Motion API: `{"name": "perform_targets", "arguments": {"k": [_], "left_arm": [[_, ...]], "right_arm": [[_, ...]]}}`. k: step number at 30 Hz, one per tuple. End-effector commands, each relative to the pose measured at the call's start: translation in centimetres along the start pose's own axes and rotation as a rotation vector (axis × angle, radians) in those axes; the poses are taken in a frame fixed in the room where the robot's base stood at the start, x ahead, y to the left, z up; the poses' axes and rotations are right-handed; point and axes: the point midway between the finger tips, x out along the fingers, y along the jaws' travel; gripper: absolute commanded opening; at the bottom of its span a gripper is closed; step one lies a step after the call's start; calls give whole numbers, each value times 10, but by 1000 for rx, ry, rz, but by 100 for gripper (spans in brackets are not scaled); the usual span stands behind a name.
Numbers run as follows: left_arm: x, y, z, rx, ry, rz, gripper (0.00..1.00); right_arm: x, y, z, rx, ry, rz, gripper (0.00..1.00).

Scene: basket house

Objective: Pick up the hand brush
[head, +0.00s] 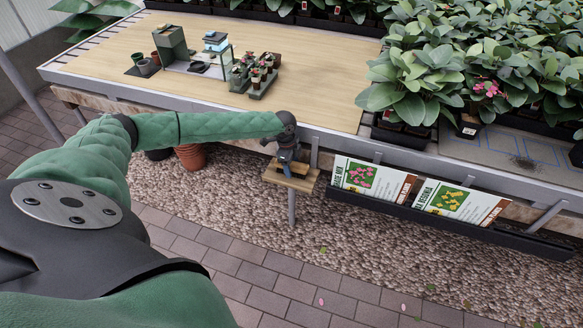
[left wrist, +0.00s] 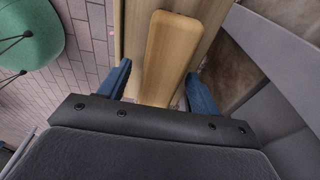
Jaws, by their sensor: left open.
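The hand brush (left wrist: 172,48) shows in the left wrist view as a pale wooden block with rounded corners, lying on a narrow wooden shelf (left wrist: 132,45). No bristles are visible. My left gripper (left wrist: 160,84) is open, with one blue fingertip on each side of the brush's near end. Gaps show between the fingers and the wood. In the head view my left gripper (head: 287,168) is over the small wooden shelf (head: 300,184) at the bench's front edge and hides much of what lies there. My right gripper is not in view.
A long bench (head: 320,75) with a metal edge is behind the shelf. Leafy plants (head: 430,75) crowd its right side. Two seed signs (head: 372,178) stand in a black trough (head: 440,222) right of the shelf. A terracotta pot (head: 190,157) stands below the bench. Gravel and paving in front are mostly clear.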

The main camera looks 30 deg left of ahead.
Motion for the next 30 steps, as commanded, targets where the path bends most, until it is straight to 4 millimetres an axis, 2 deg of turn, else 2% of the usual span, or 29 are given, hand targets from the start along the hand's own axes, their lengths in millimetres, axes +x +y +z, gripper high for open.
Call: {"name": "perform_targets", "arguments": {"k": [5,13,23,26,30], "left_arm": [[0,0,0,0,0,-1,64],[0,0,0,-1,0,-1,13],[-4,0,0,-1,0,-1,13],[-13,-1,-1,-1,0,-3,13],[-38,-1,-5,1,0,-4,13]], "right_arm": [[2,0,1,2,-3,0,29],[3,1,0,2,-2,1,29],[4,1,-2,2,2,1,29],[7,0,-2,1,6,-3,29],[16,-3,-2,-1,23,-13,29]]}}
